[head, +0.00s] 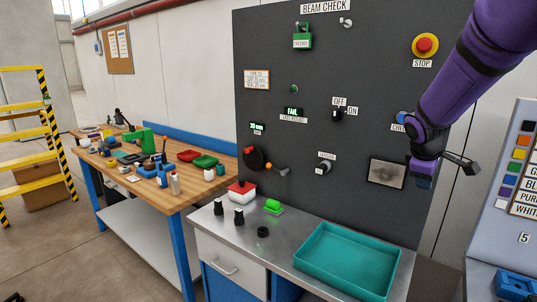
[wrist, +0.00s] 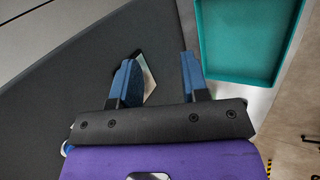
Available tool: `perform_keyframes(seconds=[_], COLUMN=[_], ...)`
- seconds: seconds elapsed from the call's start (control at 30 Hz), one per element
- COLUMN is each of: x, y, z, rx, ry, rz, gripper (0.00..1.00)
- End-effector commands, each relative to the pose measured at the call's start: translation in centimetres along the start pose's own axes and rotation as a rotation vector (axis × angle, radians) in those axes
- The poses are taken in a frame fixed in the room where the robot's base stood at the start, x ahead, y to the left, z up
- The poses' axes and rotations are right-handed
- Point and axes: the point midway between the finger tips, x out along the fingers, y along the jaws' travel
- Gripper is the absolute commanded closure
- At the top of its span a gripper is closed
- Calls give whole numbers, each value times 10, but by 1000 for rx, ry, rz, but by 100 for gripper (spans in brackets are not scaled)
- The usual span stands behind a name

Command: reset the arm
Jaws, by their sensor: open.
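My purple arm reaches in from the upper right in the head view. Its gripper (head: 421,182) hangs in front of the right part of the dark panel (head: 300,135), near a grey picture plate (head: 386,173). In the wrist view my gripper (wrist: 158,80) shows two blue fingers apart, with no object held between them. Part of a pale plate shows behind the left finger. The teal tray (head: 348,259) lies on the metal bench below the gripper, and it also shows at the upper right in the wrist view (wrist: 246,83).
The panel carries a red STOP button (head: 425,46), knobs and a lever (head: 283,170). A red-and-white box (head: 241,192), black knobs and a green block (head: 273,206) stand on the bench. A cluttered wooden workbench (head: 180,198) is left, a colour-chart board (head: 515,190) right.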

Motion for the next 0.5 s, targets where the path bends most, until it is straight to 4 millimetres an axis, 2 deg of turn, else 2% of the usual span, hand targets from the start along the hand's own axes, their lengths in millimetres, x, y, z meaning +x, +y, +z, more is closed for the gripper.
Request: perform_keyframes(seconds=[0.03, 0.27, 0.5], x=[-9, -56, -113], y=[-6, -39, -78], z=[10, 43, 78], rx=[54, 275, 469], ry=[26, 119, 199], rz=[-30, -160, -261], gripper=[58, 58, 58])
